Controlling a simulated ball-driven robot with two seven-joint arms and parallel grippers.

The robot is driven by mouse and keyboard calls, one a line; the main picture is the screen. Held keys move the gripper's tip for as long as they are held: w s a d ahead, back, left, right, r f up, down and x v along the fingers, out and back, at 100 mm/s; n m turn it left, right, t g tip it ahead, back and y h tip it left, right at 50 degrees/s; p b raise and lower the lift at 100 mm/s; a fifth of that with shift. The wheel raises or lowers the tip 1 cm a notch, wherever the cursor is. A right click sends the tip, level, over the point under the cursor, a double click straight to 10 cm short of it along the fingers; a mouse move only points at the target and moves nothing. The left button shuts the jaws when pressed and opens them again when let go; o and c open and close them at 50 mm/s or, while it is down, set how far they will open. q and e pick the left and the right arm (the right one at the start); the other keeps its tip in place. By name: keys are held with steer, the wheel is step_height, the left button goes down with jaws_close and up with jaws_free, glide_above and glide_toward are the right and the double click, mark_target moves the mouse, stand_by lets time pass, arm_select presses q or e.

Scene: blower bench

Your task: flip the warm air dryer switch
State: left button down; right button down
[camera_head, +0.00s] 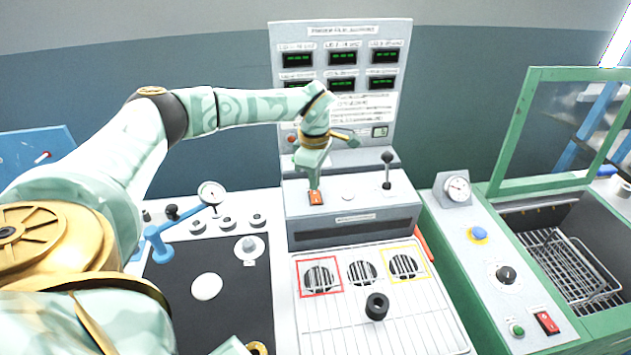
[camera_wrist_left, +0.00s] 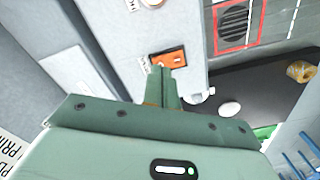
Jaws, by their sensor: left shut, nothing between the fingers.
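An orange rocker switch (camera_head: 316,197) sits on the sloped top of the grey blower control box (camera_head: 352,222), at its left. My left gripper (camera_head: 315,187) is shut and empty, pointing down with its fingertips at the far edge of this switch. In the left wrist view the fingertips (camera_wrist_left: 163,72) overlap the orange switch (camera_wrist_left: 170,58); whether they touch it I cannot tell. The fingers hide part of the switch. A label beside the switch is too small to read. My right gripper is not in view.
A black-knobbed lever (camera_head: 387,170) stands right of the switch. A display panel (camera_head: 340,60) rises behind. In front is a white grille table (camera_head: 345,325) with a black knob (camera_head: 377,306). A green machine (camera_head: 500,260) with a red switch (camera_head: 547,321) stands at right.

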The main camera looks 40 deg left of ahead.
arm_select(q)
steer(key=shift+f, duration=0.8)
step_height(320, 180, up, 7)
steer(key=p, duration=0.7)
steer(key=shift+r, duration=0.15)
stand_by(0.5)
